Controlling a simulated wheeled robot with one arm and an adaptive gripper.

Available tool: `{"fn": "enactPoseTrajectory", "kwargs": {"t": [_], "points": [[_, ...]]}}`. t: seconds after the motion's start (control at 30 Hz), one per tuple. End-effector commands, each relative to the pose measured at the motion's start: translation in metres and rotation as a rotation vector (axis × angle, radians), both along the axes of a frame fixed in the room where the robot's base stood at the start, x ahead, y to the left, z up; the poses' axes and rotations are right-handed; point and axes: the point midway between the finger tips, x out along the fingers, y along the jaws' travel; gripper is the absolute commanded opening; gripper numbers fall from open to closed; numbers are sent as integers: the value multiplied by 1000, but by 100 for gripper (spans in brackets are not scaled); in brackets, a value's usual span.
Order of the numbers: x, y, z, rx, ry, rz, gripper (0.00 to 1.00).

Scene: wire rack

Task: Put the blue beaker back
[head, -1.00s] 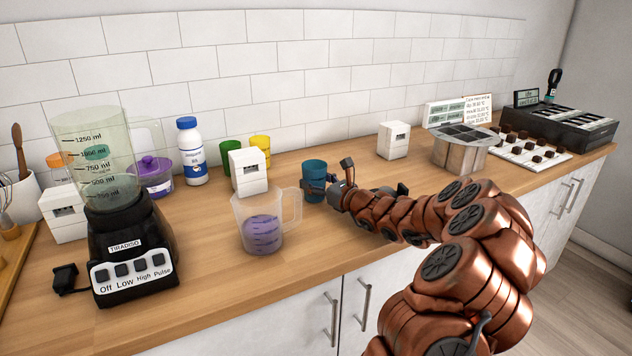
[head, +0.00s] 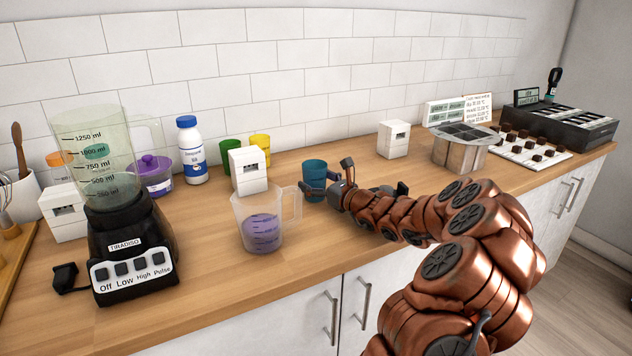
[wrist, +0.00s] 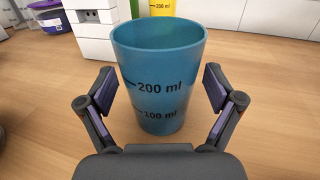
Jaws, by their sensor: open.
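The blue beaker (head: 314,178) stands upright on the wooden counter, to the right of the clear measuring jug. In the wrist view the blue beaker (wrist: 160,75) is centred and shows its 200 ml and 100 ml marks. My gripper (head: 322,190) is at counter level beside it. In the wrist view my gripper (wrist: 167,90) is open, with one finger on each side of the beaker and a visible gap on both sides. The beaker's far side is hidden.
A clear jug with purple contents (head: 262,232) stands close left of the beaker. A white box (head: 248,172), green beaker (head: 231,152) and yellow beaker (head: 261,146) stand behind. A blender (head: 125,240) is at left. Counter between the beaker and the right white box (head: 393,140) is mostly clear.

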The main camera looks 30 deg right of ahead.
Motion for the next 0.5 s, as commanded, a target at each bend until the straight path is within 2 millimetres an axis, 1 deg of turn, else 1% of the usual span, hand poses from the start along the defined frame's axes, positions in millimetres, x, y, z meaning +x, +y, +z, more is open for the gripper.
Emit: {"fn": "enactPoseTrajectory", "kwargs": {"t": [0.07,0.17,0.5], "points": [[-1,-1,4,0,0,-1,91],[-11,-4,3,0,-1,-4,91],[-61,-12,2,1,-2,-3,91]]}}
